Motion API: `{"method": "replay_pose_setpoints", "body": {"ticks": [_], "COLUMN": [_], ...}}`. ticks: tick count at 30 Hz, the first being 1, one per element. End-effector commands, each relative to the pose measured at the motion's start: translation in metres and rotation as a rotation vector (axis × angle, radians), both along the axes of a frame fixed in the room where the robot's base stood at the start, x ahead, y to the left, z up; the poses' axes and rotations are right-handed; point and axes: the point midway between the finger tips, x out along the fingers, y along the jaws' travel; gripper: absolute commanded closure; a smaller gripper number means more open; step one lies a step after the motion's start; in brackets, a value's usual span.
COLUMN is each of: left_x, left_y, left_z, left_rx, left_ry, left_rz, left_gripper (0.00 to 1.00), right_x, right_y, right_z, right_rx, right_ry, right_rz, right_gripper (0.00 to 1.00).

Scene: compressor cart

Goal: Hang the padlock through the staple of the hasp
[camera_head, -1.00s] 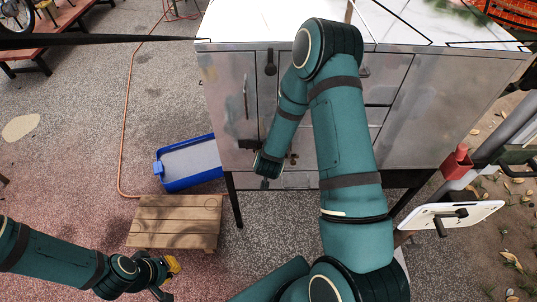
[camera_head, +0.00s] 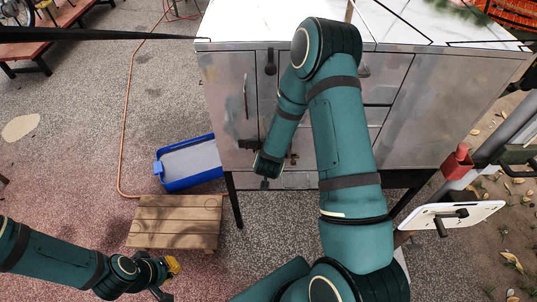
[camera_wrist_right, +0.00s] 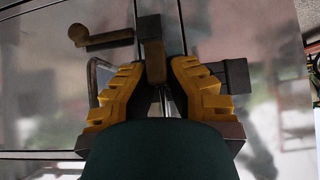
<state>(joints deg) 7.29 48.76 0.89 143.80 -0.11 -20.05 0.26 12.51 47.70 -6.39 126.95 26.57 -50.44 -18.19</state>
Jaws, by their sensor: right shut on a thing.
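My right gripper (camera_wrist_right: 157,75) shows in the right wrist view with its yellow fingers shut on the padlock (camera_wrist_right: 154,60). A brownish block, which looks like the padlock's body, shows between the fingertips. Dark hasp parts (camera_wrist_right: 235,76) lie just right of the fingers, against the grey cabinet front. The fingers cover much of the area, so I cannot tell whether the shackle passes through the staple. My left gripper (camera_head: 165,280) is open and empty, low at the left.
The grey metal cabinet (camera_head: 415,100) fills the upper middle. A brown handle-like part (camera_wrist_right: 100,38) stands out left of the fingers. A blue tray (camera_head: 188,182) and a low wooden platform (camera_head: 175,222) stand on the ground left of the cabinet. A red block (camera_head: 457,163) is at right.

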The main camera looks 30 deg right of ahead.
Motion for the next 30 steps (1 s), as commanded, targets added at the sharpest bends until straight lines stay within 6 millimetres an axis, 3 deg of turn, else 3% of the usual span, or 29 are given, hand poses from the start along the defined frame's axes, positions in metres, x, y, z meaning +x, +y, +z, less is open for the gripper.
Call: {"method": "replay_pose_setpoints", "body": {"ticks": [30], "left_x": [0.0], "left_y": [0.0], "left_z": [0.0041], "left_rx": [0.0], "left_ry": [0.0], "left_rz": [0.0], "left_gripper": [1.0], "right_x": [0.0011], "right_y": [0.001], "right_z": [0.0088], "right_rx": [0.001], "right_ry": [-0.003], "right_rz": [0.002], "right_gripper": [1.0]}}
